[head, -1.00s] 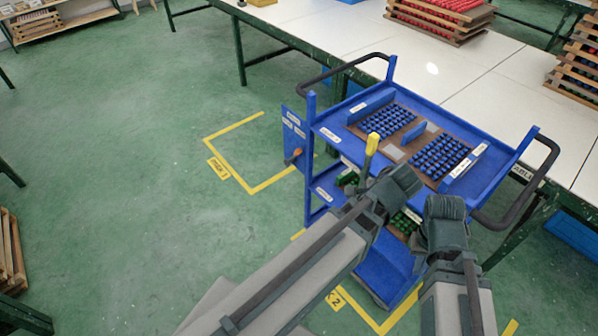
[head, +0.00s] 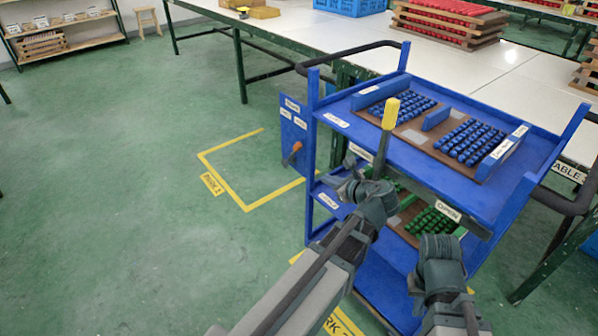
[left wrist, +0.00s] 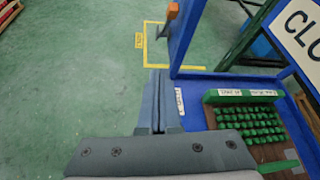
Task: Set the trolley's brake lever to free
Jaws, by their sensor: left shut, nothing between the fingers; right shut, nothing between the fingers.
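The blue trolley (head: 345,105) stands ahead, right of centre. On its left side panel (head: 294,125), the brake lever (head: 295,149) has an orange handle tilted up and to the right; the small labels above it are too small to read. The orange handle also shows at the top of the left wrist view (left wrist: 173,10). My left gripper (head: 347,186) is shut and empty in front of the trolley, right of the brake lever and apart from it. Its closed fingers show in the left wrist view (left wrist: 158,85). My right gripper (head: 438,250) is shut and low, at the trolley's front.
A yellow-handled upright lever (head: 390,113) stands at the trolley's front edge, close behind my left gripper. Trays of blue pieces (head: 400,105) lie on top and green pieces below. A white table (head: 300,25) is behind. The green floor (head: 130,200) to the left is clear.

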